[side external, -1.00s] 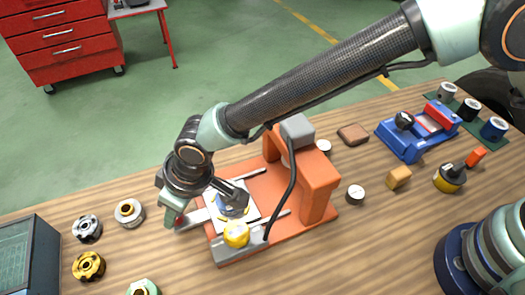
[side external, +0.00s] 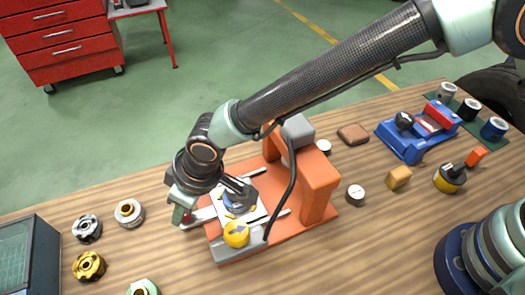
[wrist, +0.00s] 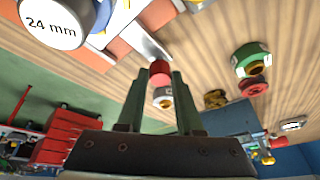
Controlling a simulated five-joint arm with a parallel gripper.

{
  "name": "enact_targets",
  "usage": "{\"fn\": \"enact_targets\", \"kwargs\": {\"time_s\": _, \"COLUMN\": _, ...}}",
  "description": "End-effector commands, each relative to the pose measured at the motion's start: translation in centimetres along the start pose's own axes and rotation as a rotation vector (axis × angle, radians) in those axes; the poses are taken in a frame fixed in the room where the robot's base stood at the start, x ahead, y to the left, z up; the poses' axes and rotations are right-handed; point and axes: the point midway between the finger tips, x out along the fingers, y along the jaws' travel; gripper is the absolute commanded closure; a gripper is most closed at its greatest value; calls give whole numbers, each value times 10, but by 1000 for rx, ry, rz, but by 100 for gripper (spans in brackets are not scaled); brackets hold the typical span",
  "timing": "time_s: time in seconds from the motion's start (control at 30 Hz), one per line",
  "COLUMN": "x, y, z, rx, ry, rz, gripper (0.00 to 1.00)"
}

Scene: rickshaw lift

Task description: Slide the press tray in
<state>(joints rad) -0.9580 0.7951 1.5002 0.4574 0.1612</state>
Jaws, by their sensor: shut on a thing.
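The orange press (side external: 318,185) stands on the bench with a pale flat tray (side external: 256,212) on rails at its left side. A blue round part sits on the tray, partly hidden by my wrist. My gripper (side external: 184,213) is at the tray's left end, shut on the red handle knob (wrist: 160,72), which shows between my fingertips (wrist: 158,84) in the wrist view. The tray's far end is near the press frame; how far it reaches under the frame is hard to see.
Metal and gold round parts (side external: 88,228) lie to the left. A black cable hangs by the press.

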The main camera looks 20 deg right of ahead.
Motion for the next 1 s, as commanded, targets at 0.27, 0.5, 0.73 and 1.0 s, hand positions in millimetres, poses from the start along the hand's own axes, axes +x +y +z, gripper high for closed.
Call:
{"fn": "enact_targets", "kwargs": {"time_s": 0.27, "x": -10, "y": 17, "z": 21, "rx": -5, "ry": -1, "rz": 10, "gripper": 100}}
{"fn": "enact_targets", "kwargs": {"time_s": 0.5, "x": -11, "y": 18, "z": 22, "rx": -7, "ry": -1, "rz": 10, "gripper": 100}}
{"fn": "enact_targets", "kwargs": {"time_s": 0.73, "x": -10, "y": 19, "z": 22, "rx": -5, "ry": 0, "rz": 11, "gripper": 36}}
{"fn": "enact_targets", "kwargs": {"time_s": 1.0, "x": -11, "y": 20, "z": 21, "rx": -3, "ry": 2, "rz": 11, "gripper": 36}}
